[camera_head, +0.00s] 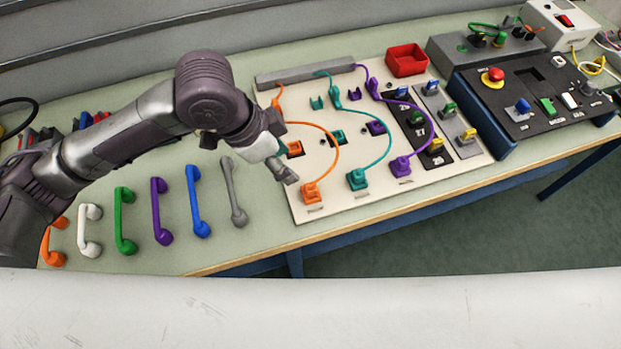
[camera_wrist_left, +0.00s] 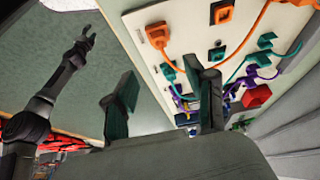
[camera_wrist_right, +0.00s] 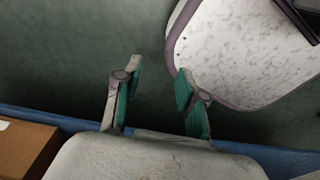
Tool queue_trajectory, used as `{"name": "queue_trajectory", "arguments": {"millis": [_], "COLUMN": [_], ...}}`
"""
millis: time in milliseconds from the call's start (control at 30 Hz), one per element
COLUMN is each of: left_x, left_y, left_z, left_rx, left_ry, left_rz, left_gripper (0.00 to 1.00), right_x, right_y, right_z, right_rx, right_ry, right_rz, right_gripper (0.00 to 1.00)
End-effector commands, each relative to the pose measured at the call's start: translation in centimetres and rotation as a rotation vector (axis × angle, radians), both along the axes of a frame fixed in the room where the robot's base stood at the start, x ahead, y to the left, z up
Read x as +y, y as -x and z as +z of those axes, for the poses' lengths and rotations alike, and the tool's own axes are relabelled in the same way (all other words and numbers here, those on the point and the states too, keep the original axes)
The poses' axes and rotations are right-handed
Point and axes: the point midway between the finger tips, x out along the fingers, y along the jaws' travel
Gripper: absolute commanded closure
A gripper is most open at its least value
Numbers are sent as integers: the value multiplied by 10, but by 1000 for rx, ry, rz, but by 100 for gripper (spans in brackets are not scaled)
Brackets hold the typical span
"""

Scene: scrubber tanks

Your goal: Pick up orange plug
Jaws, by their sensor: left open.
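The orange plug (camera_head: 312,192) sits upright at the front left of the cream board (camera_head: 440,172), with an orange cable curving back from it. It also shows in the left wrist view (camera_wrist_left: 157,37), at the top, beyond the fingertips. My left gripper (camera_head: 284,168) is above the board's left part, just left of and behind the plug, apart from it. In the left wrist view its fingers (camera_wrist_left: 166,84) are spread with nothing between them. My right gripper (camera_wrist_right: 160,72) is open and empty over the dark green floor.
A teal plug (camera_head: 357,180) and a purple plug (camera_head: 400,167) stand right of the orange one. An orange socket (camera_head: 295,149) lies behind it. Several coloured handles, including a grey one (camera_head: 234,192), line the table to the left. A red bin (camera_head: 406,60) stands behind.

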Motion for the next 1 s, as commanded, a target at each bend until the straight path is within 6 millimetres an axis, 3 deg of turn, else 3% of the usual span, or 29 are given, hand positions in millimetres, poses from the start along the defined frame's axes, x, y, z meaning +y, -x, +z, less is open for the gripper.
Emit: {"name": "queue_trajectory", "arguments": {"millis": [267, 633, 800, 1000], "left_x": [-21, -32, -40, -44], "left_y": [-5, -10, -13, -15], "left_z": [-51, -83, -107, -118], "left_rx": [4, 2, 1, -2], "left_ry": [1, 0, 1, 1], "left_rz": [0, 1, 0, -1], "left_gripper": [45, 45, 45, 45], "right_x": [-2, 0, 0, 0], "right_y": [36, 14, 13, 16], "right_z": [2, 10, 15, 16], "right_rx": [50, 17, 16, 20], "right_ry": [4, 1, 1, 1], "right_rz": [0, 0, 0, -1], "right_gripper": [60, 60, 60, 60]}}
